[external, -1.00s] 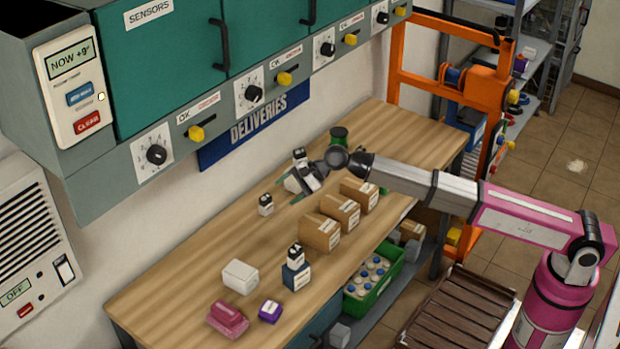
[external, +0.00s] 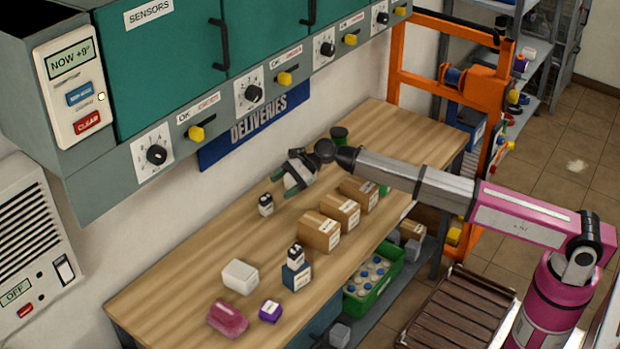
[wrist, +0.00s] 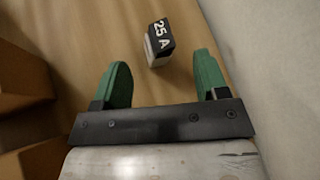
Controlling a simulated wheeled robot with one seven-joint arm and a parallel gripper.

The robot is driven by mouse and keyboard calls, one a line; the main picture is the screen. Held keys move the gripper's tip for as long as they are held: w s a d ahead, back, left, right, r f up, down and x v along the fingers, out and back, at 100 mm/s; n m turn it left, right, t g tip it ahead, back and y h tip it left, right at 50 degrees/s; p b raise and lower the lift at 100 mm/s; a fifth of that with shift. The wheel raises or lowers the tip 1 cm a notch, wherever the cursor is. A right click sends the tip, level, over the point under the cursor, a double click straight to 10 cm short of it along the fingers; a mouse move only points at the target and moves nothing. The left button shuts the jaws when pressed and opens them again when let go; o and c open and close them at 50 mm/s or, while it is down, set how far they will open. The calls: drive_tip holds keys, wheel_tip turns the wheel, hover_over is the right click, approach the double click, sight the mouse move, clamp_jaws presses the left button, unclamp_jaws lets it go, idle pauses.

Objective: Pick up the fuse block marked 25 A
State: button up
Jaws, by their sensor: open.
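The fuse block marked 25 A (wrist: 158,43) has a black top with white lettering and a pale lower body. In the wrist view it stands on the wooden bench, beyond the fingertips and roughly centred between them. In the external view a small black-and-white block (external: 265,204) stands on the bench just left of my gripper; it matches this fuse block. My gripper (wrist: 160,75) has two green fingers, spread wide with nothing between them. In the external view my gripper (external: 281,185) is above the bench near the wall side, apart from the block.
Several cardboard boxes (external: 320,231) stand in a row in front of my gripper. Another black-and-white block (external: 296,255) sits on a blue box (external: 296,277). A white box (external: 240,276), a pink object (external: 227,319) and a purple box (external: 270,311) are nearer. The wall runs behind the bench.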

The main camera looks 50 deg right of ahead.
sight(267, 198)
drive_tip(key=x, duration=0.5)
drive_tip(key=shift+a, duration=0.2)
drive_tip(key=c, duration=1.2)
